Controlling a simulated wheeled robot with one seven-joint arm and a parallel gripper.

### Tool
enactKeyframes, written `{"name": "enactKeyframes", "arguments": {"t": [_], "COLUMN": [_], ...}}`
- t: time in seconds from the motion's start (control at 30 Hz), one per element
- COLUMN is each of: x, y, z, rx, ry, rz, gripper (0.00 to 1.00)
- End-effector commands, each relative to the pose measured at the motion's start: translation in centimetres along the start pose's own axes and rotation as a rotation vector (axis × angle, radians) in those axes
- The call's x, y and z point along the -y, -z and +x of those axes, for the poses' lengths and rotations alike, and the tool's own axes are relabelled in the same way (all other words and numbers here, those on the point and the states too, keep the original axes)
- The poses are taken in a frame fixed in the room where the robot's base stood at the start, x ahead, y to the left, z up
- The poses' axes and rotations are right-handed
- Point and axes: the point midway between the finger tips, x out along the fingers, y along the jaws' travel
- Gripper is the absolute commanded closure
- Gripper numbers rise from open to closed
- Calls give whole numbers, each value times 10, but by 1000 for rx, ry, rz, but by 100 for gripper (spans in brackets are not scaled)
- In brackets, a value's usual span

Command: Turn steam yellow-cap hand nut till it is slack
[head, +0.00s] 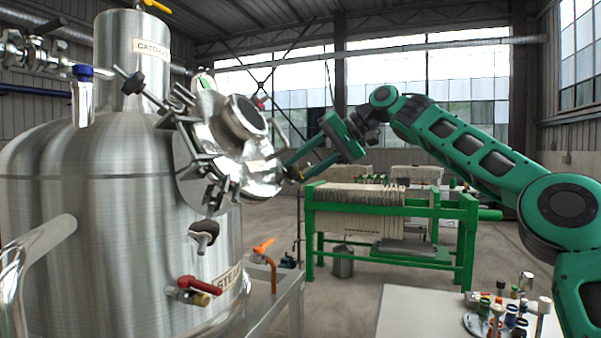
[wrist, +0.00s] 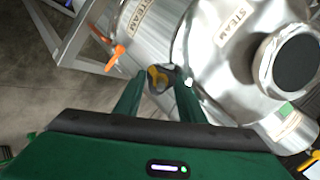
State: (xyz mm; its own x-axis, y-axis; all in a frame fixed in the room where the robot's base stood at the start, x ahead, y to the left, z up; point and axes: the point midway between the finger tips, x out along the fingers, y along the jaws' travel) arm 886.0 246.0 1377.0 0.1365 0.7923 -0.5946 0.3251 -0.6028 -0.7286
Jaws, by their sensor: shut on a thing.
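The steel steam vessel (head: 70,230) stands at the left in the head view. Its "STEAM" label (head: 228,280) is partly cut off from sight. The shiny open-looking cover (head: 262,178) with a dark round port juts out from its side. In the wrist view, the yellow-cap hand nut (wrist: 156,76) sits at the edge of the metal cover marked "STEAM" (wrist: 232,28). My gripper (wrist: 160,80) has its two green fingers on either side of the nut, shut on it. In the head view my gripper (head: 289,168) reaches the cover's right edge; the nut is not discernible there.
An orange-handled valve (head: 263,246) stands beside the vessel, and a red-handled one (head: 195,288) is on its front. A green filter press (head: 390,215) is behind. A white table (head: 420,310) with small parts is at lower right.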

Motion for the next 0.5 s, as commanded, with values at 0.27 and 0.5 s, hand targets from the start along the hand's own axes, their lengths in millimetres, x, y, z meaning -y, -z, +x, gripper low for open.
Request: {"name": "enactKeyframes", "arguments": {"t": [0.27, 0.5], "x": [-1, -1], "y": [1, 0], "z": [-1, -1], "rx": [-3, 0], "ry": [-2, -2], "rz": [-3, -3], "gripper": [86, 45]}}
